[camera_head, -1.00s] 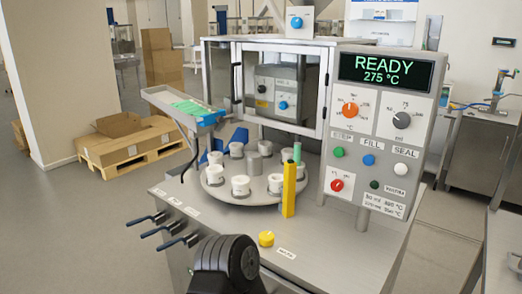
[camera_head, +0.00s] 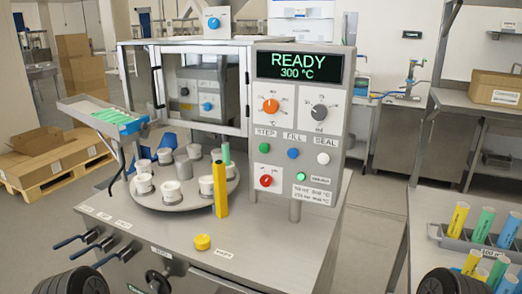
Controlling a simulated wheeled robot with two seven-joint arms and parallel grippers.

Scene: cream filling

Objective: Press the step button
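The step button (camera_head: 264,148) is a round green button under the label STEP on the grey control panel (camera_head: 345,115). It stands left of the blue FILL button (camera_head: 293,153) and the white SEAL button (camera_head: 323,158). The panel display (camera_head: 298,67) reads READY 300 °C in green. A small green lamp (camera_head: 301,176) low on the panel is bright. Black rounded parts of my arms show at the bottom left and bottom right corners. Neither gripper is in view, and nothing of mine touches the panel.
A turntable (camera_head: 150,200) with several white cups sits left of the panel. A yellow post (camera_head: 220,190) stands at its near edge, left of and below the buttons. A yellow knob (camera_head: 202,242) is on the machine top. A rack (camera_head: 440,238) of coloured tubes is at right.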

